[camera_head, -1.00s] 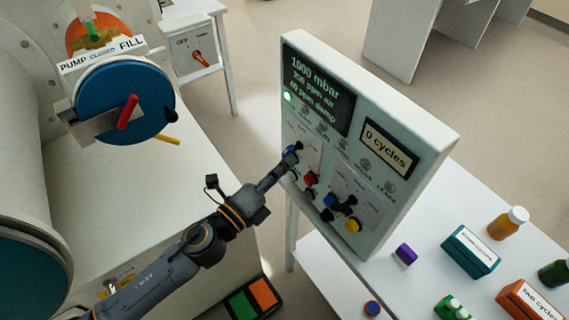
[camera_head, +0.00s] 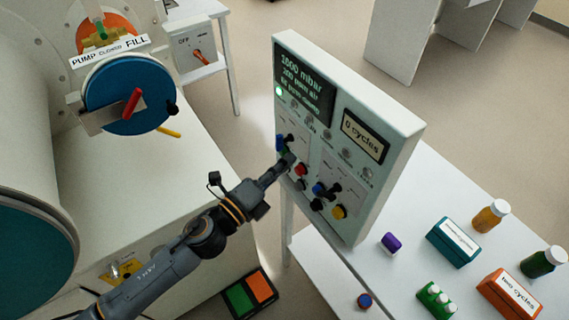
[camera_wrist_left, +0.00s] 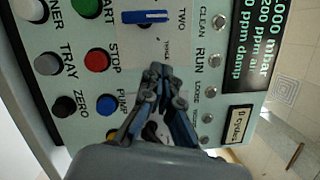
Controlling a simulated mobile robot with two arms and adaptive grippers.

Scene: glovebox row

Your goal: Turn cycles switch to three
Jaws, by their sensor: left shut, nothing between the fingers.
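The cycles switch is a blue bar knob on a white plate of the control panel. In the wrist view the knob (camera_wrist_left: 145,17) lies level in the picture, in line with the label TWO; the label THREE is below right of it. In the head view the knob (camera_head: 280,143) shows as a small blue patch near the panel's left edge. My left gripper (camera_head: 289,158) is shut and empty, just below the knob; its closed fingertips (camera_wrist_left: 160,70) sit below the knob, apart from it. My right gripper is not in view.
The panel (camera_head: 385,110) reads 0 cycles. Close to the gripper are the red STOP button (camera_wrist_left: 96,61), the blue PUMP button (camera_wrist_left: 106,104) and a black switch (camera_head: 335,189). Bottles and boxes, including a teal box (camera_head: 453,243), stand on the table at right.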

